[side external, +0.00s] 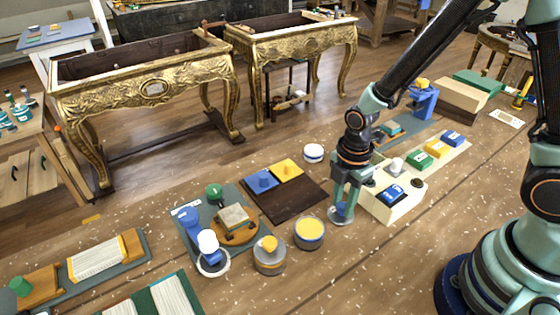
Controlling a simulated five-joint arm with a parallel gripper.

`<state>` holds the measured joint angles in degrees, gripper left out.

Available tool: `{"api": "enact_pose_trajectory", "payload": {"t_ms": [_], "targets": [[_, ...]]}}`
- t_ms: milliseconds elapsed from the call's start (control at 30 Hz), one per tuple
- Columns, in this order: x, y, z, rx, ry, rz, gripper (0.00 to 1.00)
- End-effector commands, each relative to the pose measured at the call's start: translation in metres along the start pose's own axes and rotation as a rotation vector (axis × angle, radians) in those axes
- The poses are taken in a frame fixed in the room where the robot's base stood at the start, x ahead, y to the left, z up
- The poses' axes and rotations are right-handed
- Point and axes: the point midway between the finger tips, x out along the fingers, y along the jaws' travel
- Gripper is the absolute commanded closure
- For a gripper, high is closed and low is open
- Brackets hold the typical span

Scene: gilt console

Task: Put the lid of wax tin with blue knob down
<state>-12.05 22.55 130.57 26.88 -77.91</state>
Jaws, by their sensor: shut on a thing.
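An open grey tin with yellow wax (309,232) stands on the wooden bench, its top uncovered. My gripper (342,208) is to the right of this tin, pointing down, shut on the knob of a round grey lid (341,220). The fingers hide most of the knob, with only a little blue showing. The lid looks about level and is at or just above the bench; I cannot tell whether it touches. A second grey tin (269,262), with a yellow-knobbed lid on it, stands left of the open tin.
A cream block with a blue item (412,195) stands close on the right of my gripper. A dark board with blue and yellow pieces (306,200) lies behind the tins. The bench in front of the lid is clear.

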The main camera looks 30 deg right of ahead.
Motion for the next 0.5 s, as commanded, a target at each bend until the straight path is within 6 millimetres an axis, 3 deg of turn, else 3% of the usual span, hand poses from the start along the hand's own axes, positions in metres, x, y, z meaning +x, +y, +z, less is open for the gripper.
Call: {"api": "enact_pose_trajectory", "payload": {"t_ms": [367,400,467,500], "targets": [[0.0037,0.0000,0.0000,0.000,0.000,-0.001,1.00],[0.0039,0.0001,0.0000,0.000,0.000,0.000,0.60],[0.0036,0.0002,0.0000,0.000,0.000,0.000,0.38],[0.0036,0.0002,0.0000,0.000,0.000,0.000,0.38]]}}
